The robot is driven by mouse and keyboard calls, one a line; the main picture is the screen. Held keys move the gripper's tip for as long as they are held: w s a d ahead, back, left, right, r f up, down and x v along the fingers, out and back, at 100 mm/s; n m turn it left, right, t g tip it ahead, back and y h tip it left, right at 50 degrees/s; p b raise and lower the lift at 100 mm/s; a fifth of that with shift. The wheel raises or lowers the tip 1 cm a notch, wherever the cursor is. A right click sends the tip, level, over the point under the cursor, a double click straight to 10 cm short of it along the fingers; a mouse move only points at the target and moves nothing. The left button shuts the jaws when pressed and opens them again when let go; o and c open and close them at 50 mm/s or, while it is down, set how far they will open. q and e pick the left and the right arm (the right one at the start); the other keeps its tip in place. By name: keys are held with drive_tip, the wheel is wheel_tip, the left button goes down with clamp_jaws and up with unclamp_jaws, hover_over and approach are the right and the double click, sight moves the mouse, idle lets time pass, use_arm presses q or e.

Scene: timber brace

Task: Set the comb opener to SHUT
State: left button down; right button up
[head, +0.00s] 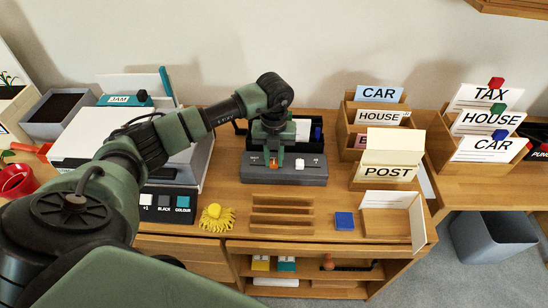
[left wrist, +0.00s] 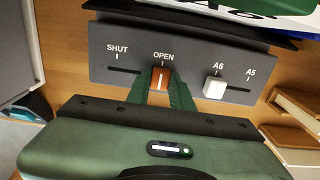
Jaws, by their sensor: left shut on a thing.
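The comb opener (head: 312,172) is a dark grey machine on the desk, in the middle of the head view. Its front panel (left wrist: 120,57) fills the top of the left wrist view, with the labels SHUT and OPEN over a slot on the left. An orange slider knob (left wrist: 159,79) stands under OPEN, at the right end of that slot. My left gripper (left wrist: 165,92) is shut on the orange knob; the gripper also shows in the head view (head: 273,160). A white slider knob (left wrist: 214,87) stands under A6 on the A6–A5 slot. My right gripper is not in view.
A printer-like machine (head: 75,150) stands at the left. Wooden card boxes with POST (head: 388,172) and CAR signs stand at the right. A yellow duster (head: 216,218), a slotted wooden rack (head: 282,214) and a blue block (head: 344,221) lie in front of the comb opener.

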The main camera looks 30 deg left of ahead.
sight(252, 165)
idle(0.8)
use_arm(q)
drive_tip(key=s+a, duration=0.2)
drive_tip(key=a, duration=0.1)
drive_tip(key=s+a, duration=0.1)
drive_tip(key=a, duration=0.1)
drive_tip(key=shift+s+a, duration=0.1)
drive_tip(key=shift+a, duration=0.15)
drive_tip(key=shift+r, duration=0.1)
drive_tip(key=c, duration=1.5)
unclamp_jaws()
drive_tip(key=shift+o, duration=1.3)
drive_tip(key=shift+s+a, duration=0.1)
drive_tip(key=shift+s, duration=0.05)
